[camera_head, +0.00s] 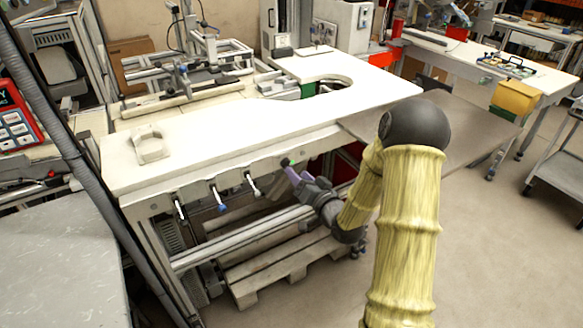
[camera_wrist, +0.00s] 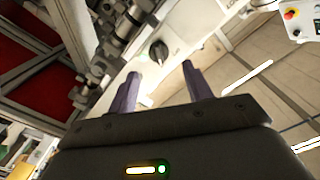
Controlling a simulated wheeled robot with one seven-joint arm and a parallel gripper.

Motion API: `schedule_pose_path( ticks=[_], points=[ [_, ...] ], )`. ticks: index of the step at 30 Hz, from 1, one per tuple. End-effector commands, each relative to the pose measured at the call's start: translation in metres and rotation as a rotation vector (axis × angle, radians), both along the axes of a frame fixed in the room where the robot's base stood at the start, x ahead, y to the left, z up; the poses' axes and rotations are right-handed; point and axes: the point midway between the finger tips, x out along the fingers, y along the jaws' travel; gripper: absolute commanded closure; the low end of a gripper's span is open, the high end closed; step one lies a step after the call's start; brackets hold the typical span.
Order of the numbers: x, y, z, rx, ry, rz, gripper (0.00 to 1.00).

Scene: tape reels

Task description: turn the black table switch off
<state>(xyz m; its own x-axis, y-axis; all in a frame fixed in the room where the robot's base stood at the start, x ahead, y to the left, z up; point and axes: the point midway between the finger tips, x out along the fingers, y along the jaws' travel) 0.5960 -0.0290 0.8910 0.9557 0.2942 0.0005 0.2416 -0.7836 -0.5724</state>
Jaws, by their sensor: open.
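The black table switch is a round black rotary knob (camera_wrist: 158,50) on the white front panel of the table, just beyond my fingertips in the wrist view. A small pale mark shows on the knob, but the lettering beside it is too small to read. My gripper (camera_wrist: 160,70) is open and empty, its two purple fingers apart, with the knob in line with the gap between them. In the head view my gripper (camera_head: 291,174) is at the front edge of the white table (camera_head: 240,125). The knob is hard to make out there.
Several levers hang from the table front left of my gripper, including a blue-tipped one (camera_head: 219,197). A wooden pallet (camera_head: 285,265) lies under the table. A square pale part (camera_head: 150,145) sits on the tabletop.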

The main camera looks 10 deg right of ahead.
Motion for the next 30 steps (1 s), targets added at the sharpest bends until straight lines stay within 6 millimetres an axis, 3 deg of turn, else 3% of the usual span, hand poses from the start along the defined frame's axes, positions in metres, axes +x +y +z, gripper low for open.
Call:
schedule_pose_path(
  ticks=[3,9,19,26,30],
  points=[
    [0.021,0.007,0.000,-0.001,-0.001,0.002,0.50],
    [0.043,0.014,0.000,0.000,-0.001,0.001,0.50],
    [0.048,0.015,0.000,0.000,0.000,0.000,0.50],
    [0.048,0.015,0.000,0.000,0.000,0.000,0.93],
    [0.047,0.015,0.000,-0.001,0.000,0.000,0.94]
  ],
)
